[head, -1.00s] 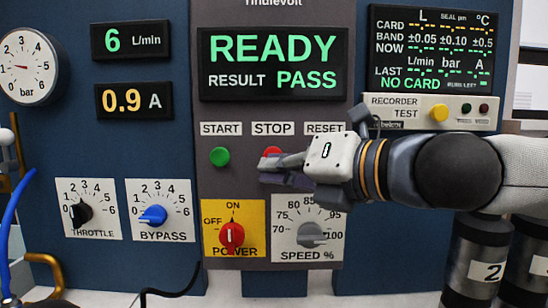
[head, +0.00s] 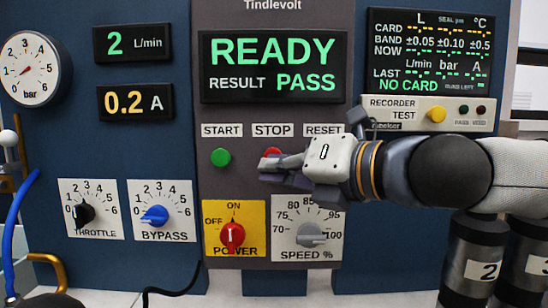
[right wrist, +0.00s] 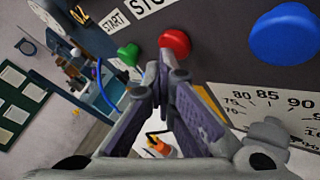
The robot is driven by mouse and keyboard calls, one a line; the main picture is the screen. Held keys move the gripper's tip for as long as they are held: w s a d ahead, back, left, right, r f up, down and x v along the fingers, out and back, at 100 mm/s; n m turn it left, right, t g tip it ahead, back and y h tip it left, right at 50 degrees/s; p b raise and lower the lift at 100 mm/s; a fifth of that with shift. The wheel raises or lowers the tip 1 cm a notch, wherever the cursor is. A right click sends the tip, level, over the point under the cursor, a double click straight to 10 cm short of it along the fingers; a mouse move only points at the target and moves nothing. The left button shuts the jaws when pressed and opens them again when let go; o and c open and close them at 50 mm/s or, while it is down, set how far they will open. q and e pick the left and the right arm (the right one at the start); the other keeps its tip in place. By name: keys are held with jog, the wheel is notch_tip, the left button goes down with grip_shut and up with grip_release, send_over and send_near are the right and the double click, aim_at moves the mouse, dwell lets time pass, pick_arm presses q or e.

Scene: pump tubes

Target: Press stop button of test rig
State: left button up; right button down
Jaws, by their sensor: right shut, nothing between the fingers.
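The test rig's grey panel (head: 370,190) carries a red stop button (head: 272,152) under the STOP label (head: 273,130). My right gripper (head: 264,172) is shut and empty, its fingertips at the lower edge of this button and partly covering it. In the right wrist view the closed fingertips (right wrist: 165,75) sit just below the red button (right wrist: 175,42). I cannot tell whether they touch it. The display (head: 274,67) reads READY, RESULT PASS. My left gripper is not in view.
The green start button (head: 220,157) is left of the stop button. The blue reset button (right wrist: 285,33) is close on the right, hidden in the head view. The red power knob (head: 232,236) and speed dial (head: 313,235) lie below. A yellow button (head: 437,115) is upper right.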

jog(key=shift+w+d+r, duration=0.1)
jog(key=shift+w+d, duration=0.05)
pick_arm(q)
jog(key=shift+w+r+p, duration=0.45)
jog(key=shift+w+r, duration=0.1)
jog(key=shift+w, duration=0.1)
pick_arm(e)
jog(key=s, duration=0.6)
jog(key=shift+f, duration=0.2)
